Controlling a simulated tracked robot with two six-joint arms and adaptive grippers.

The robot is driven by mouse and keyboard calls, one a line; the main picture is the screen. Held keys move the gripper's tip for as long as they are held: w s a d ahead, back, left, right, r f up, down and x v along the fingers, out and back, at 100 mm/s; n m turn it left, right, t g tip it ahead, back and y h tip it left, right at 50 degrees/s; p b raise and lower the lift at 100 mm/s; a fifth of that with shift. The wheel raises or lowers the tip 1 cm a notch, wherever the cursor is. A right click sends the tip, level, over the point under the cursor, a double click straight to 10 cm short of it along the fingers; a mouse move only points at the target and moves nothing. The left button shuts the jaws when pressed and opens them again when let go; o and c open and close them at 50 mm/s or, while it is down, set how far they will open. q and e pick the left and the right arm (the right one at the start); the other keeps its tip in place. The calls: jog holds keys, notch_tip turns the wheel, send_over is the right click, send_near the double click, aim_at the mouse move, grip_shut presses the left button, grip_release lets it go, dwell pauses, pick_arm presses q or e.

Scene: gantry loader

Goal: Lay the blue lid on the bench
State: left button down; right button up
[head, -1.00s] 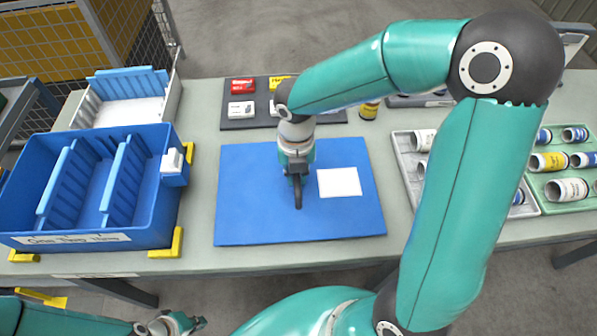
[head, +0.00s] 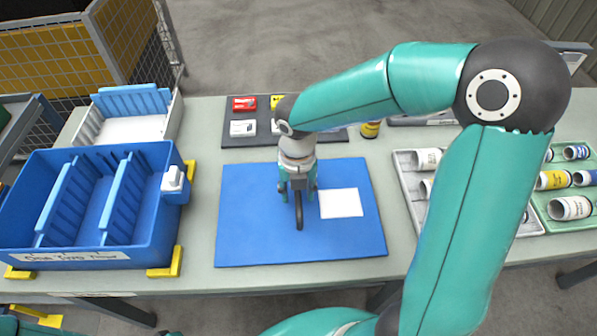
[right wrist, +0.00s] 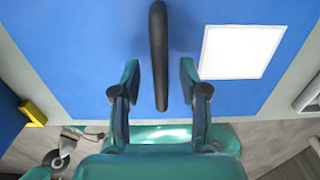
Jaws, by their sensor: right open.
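The blue lid (head: 245,225) lies flat on the grey bench (head: 205,160), in the middle of the head view. It has a black bar handle (head: 299,212) and a white label (head: 340,203) to the right of it. My right gripper (head: 298,190) points down over the lid, with its fingers apart. In the right wrist view the handle (right wrist: 158,55) shows in line with the gap between the open fingers (right wrist: 160,80), touching neither. Only a sliver of my left gripper (head: 170,333) shows at the bottom edge.
A blue divided bin (head: 150,225) stands open at left, between yellow corner brackets (head: 165,265). A white and blue tray (head: 125,130) is behind it. A dark mat (head: 233,140) with small boxes lies behind the lid. Grey (head: 405,180) and green (head: 560,222) trays of cylinders are at right.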

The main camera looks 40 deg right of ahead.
notch_tip(320, 180, up, 10)
jog(key=shift+r, duration=0.25)
dwell(0.6)
